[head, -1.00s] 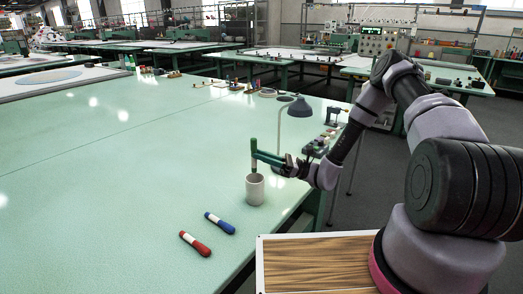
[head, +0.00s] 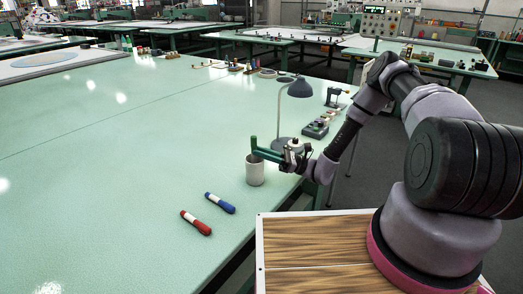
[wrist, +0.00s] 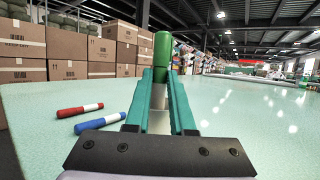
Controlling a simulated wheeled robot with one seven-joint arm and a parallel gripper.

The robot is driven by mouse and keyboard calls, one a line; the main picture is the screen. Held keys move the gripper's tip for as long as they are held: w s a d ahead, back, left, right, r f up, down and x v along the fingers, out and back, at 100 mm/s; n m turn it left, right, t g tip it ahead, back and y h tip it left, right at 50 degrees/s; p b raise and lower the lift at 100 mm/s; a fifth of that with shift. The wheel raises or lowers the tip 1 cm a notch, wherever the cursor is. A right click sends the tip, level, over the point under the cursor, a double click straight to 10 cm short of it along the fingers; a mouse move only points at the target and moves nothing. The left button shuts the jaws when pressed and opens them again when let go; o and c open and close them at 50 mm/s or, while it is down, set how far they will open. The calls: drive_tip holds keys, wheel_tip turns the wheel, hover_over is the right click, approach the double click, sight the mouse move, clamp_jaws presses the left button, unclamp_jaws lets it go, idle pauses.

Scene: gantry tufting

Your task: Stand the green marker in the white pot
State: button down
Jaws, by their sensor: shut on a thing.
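The green marker (head: 253,144) is upright in my gripper (head: 259,153), with its green end sticking up above the fingers. Its lower part is down inside the mouth of the white pot (head: 255,173), which stands upright near the table's right edge. My gripper is shut on the marker just above the pot's rim. In the wrist view the green marker (wrist: 162,52) rises between the two green fingers (wrist: 161,78). The marker's lower end is hidden, so I cannot tell whether it touches the pot's floor.
A blue marker (head: 219,203) and a red marker (head: 196,222) lie on the green table (head: 110,190) in front of the pot. A grey desk lamp (head: 297,89) stands close behind the pot. The table's left side is largely clear.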

drive_tip(key=c, duration=0.7)
unclamp_jaws()
drive_tip(key=v, duration=1.1)
